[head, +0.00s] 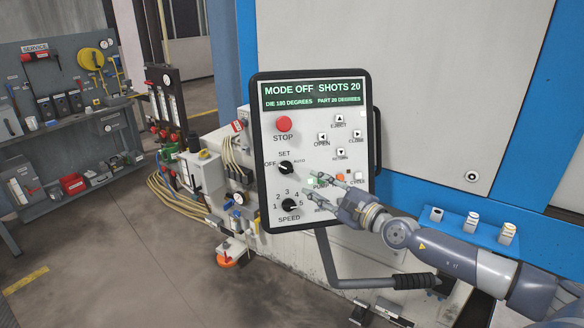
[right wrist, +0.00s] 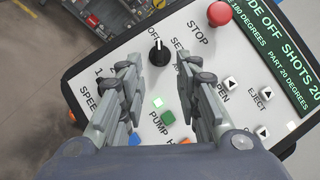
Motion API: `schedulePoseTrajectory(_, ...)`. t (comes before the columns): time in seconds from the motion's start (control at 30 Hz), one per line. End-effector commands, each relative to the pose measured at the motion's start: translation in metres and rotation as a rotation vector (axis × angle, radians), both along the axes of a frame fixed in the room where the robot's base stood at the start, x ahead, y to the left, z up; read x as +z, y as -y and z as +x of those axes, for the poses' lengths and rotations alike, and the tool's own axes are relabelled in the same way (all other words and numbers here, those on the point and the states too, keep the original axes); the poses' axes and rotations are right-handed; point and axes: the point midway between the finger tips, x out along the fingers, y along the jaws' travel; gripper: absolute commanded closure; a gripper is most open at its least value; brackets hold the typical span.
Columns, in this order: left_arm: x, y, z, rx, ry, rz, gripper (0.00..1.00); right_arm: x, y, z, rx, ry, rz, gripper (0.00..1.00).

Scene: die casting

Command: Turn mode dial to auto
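The control panel (head: 312,150) stands upright in the middle of the head view, and its screen (head: 311,94) reads MODE OFF. The black mode dial (head: 286,168) sits on its left side, with OFF, SET and AUTO printed around it. It also shows in the right wrist view (right wrist: 159,52), its white mark by OFF. My right gripper (head: 318,185) is in front of the panel, below and right of the dial. In the right wrist view the gripper (right wrist: 160,82) is open and empty, with the dial beyond the gap between its fingertips. My left gripper is not in view.
The speed dial (head: 290,205) is below the mode dial, and the red STOP button (head: 284,124) above it. Lit buttons, including PUMP (right wrist: 157,103), lie close to the right fingers. A grey support arm (head: 370,283) runs below the panel. A workbench (head: 75,140) stands left.

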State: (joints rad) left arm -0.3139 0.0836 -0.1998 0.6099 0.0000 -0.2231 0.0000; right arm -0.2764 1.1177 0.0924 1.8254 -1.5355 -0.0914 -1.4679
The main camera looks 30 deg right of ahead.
Motion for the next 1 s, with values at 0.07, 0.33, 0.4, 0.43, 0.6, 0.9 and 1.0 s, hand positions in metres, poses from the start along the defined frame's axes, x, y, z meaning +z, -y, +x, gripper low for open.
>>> schedulePoseTrajectory(0.07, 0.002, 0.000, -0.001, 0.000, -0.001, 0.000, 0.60, 0.001, 0.000, 0.005, -0.003, 0.001, 0.004, 0.69)
schedulePoseTrajectory(0.33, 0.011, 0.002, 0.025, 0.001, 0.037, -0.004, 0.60, 0.002, -0.003, 0.028, -0.003, 0.003, 0.008, 0.69)
schedulePoseTrajectory(0.4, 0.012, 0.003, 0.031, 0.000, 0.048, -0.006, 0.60, 0.001, -0.003, 0.035, -0.005, 0.004, 0.010, 0.69)
schedulePoseTrajectory(0.43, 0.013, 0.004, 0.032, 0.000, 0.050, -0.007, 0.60, 0.001, -0.004, 0.038, -0.005, 0.004, 0.010, 0.69)
schedulePoseTrajectory(0.6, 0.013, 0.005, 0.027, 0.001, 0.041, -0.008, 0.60, 0.001, -0.007, 0.057, -0.004, 0.003, 0.011, 0.69)
schedulePoseTrajectory(0.9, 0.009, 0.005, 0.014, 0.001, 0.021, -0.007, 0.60, 0.000, -0.011, 0.089, -0.004, 0.003, 0.011, 0.69)
schedulePoseTrajectory(1.0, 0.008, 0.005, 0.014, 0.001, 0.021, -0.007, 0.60, 0.000, -0.013, 0.097, -0.004, 0.001, 0.009, 0.69)
